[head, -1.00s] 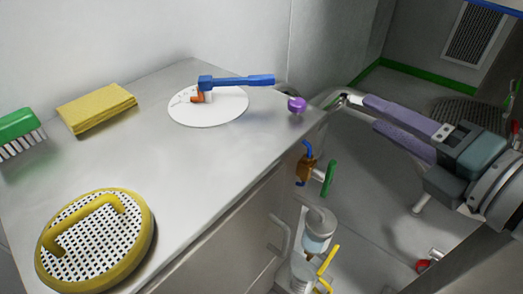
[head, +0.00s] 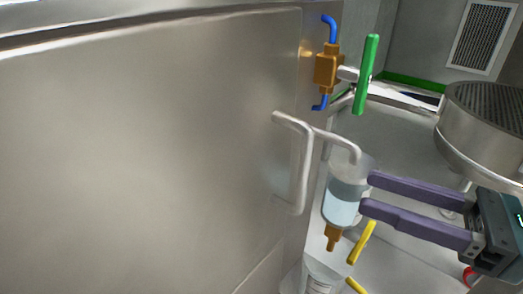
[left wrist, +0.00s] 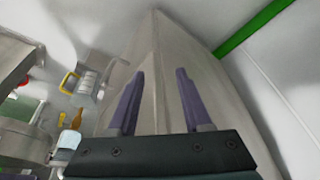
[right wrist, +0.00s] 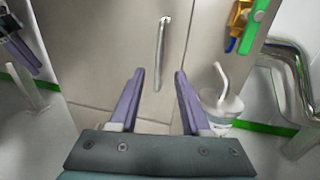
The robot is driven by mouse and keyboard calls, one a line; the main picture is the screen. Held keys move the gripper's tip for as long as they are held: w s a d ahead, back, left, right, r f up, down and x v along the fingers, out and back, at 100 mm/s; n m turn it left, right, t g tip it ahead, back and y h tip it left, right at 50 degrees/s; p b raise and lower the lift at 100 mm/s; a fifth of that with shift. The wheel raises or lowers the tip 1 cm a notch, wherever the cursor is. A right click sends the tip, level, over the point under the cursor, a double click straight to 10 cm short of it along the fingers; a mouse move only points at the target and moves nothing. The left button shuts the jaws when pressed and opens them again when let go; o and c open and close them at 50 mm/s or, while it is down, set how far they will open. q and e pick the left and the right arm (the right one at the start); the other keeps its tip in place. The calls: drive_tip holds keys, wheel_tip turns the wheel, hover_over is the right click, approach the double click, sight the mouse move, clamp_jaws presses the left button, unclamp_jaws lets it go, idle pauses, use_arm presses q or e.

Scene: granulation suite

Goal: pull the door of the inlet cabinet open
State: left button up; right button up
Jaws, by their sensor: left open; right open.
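The inlet cabinet's door (head: 140,150) is a broad grey metal panel on the left of the head view and looks shut. Its bar handle (head: 303,165) is upright near the door's right edge. The handle (right wrist: 161,55) also shows in the right wrist view, lined up between the fingers. My right gripper (head: 366,193) is open and empty, its fingertips pointing at the handle from the right, apart from it.
An orange valve (head: 327,68) with blue hoses and a green lever (head: 366,75) sits right of the door. A clear bottle (head: 343,200) hangs below, behind the right fingertips. A yellow lever (head: 362,243) is lower. A round metal vessel (head: 490,130) stands at the right.

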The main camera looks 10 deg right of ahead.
sight(300, 205)
drive_tip(key=b+x, duration=0.1)
drive_tip(key=x, duration=0.9)
drive_tip(key=shift+s, duration=0.1)
drive_tip(key=shift+c, duration=0.2)
clamp_jaws()
drive_tip(key=shift+d, duration=0.1)
idle(0.9)
